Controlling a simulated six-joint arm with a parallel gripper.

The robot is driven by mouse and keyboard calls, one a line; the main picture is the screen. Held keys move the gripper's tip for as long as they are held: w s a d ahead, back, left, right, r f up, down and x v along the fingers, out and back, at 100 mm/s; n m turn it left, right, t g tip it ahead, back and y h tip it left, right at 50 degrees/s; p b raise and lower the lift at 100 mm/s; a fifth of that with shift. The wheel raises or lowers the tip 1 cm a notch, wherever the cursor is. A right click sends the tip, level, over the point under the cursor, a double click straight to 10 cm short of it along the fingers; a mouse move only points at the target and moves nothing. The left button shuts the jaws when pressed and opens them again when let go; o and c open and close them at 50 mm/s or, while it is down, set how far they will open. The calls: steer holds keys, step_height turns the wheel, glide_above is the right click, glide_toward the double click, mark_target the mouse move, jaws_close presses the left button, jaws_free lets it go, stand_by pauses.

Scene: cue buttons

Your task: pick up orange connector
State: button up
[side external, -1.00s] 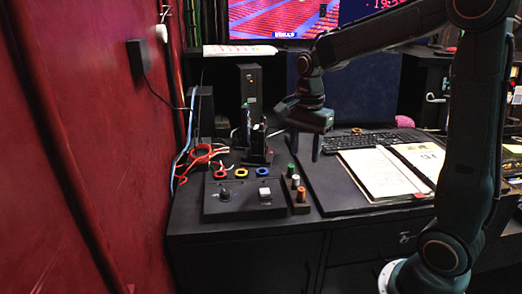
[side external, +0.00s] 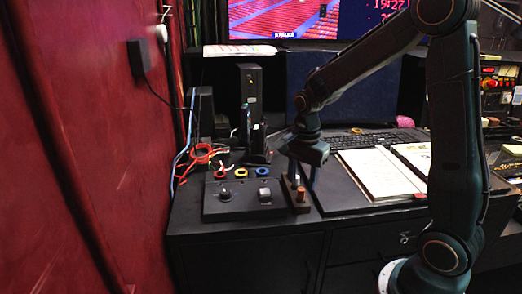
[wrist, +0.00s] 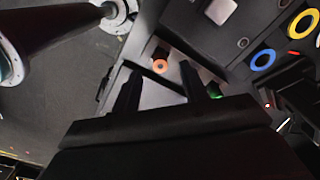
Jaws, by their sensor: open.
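The orange connector (side external: 300,195) stands at the near end of a small dark holder strip (side external: 297,208), right of the control box. It shows in the wrist view (wrist: 160,66) as an orange ring, in line with the gap between my fingertips. My gripper (side external: 302,183) is open, pointing down over the strip. Its fingers also show in the wrist view (wrist: 161,78), apart and not closed on anything. The green connector (wrist: 215,92) shows beside the right finger in the wrist view. The white connector is not clearly seen in either view.
The control box (side external: 243,207) with a knob and a white button sits left of the strip. Red, yellow and blue rings (side external: 263,172) lie behind it. An open notebook (side external: 375,172) and a keyboard lie to the right.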

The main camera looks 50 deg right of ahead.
mark_target(301, 189)
steer(key=shift+f, duration=2.4)
jaws_close()
